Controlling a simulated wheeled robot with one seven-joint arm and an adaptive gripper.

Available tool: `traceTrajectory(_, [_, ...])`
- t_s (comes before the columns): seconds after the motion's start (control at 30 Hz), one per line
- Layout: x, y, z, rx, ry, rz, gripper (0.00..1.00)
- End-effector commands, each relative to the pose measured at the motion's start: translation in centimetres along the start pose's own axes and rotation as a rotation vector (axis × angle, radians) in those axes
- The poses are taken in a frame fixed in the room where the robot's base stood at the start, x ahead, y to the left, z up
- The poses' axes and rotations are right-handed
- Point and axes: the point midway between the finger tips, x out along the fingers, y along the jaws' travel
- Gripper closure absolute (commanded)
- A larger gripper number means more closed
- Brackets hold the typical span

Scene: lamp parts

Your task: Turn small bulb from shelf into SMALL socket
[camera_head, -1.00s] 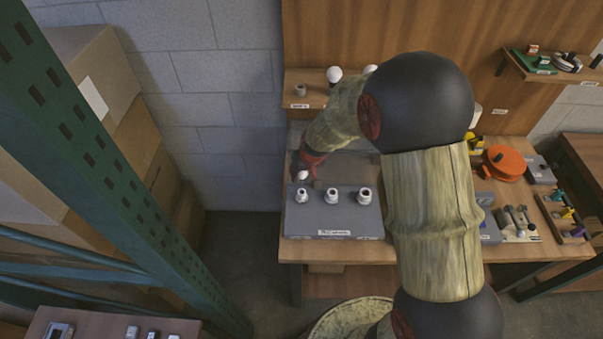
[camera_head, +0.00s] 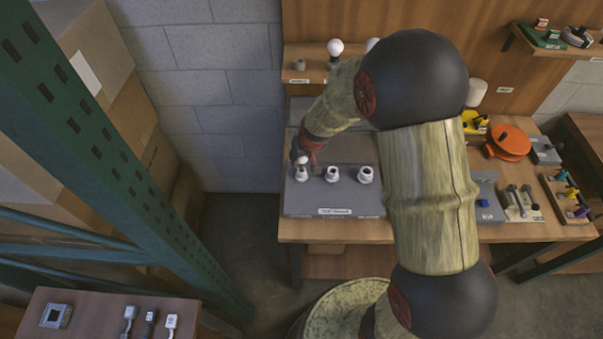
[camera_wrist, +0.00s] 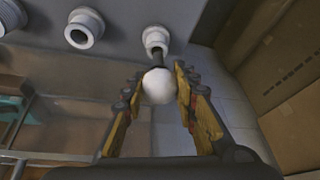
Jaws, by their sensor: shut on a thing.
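My gripper (camera_wrist: 158,92) is shut on a small white bulb (camera_wrist: 158,87), with one finger on each side of it. The bulb's dark base points at the smallest socket (camera_wrist: 155,38). In the head view the bulb (camera_head: 301,160) is right over this leftmost socket (camera_head: 301,175) on the grey panel (camera_head: 330,202). I cannot tell whether the base touches or has entered the socket. A middle socket (camera_head: 332,174) and a large socket (camera_head: 365,175) stand empty to its right. My gripper (camera_head: 303,156) is partly hidden behind its wrist in the head view.
Behind the panel, a shelf (camera_head: 306,76) holds a grey holder (camera_head: 299,64), a white bulb (camera_head: 335,47) and another bulb (camera_head: 373,44) partly behind my arm. An orange reel (camera_head: 510,140) and tools lie at the right. Cardboard boxes (camera_head: 110,90) stand at the left.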

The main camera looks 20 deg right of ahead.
Motion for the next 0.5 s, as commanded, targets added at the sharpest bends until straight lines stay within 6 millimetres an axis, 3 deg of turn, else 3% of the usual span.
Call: traceTrajectory(0.5, [0.87,0.04,0.36,0.0,0.0,0.0,0.89])
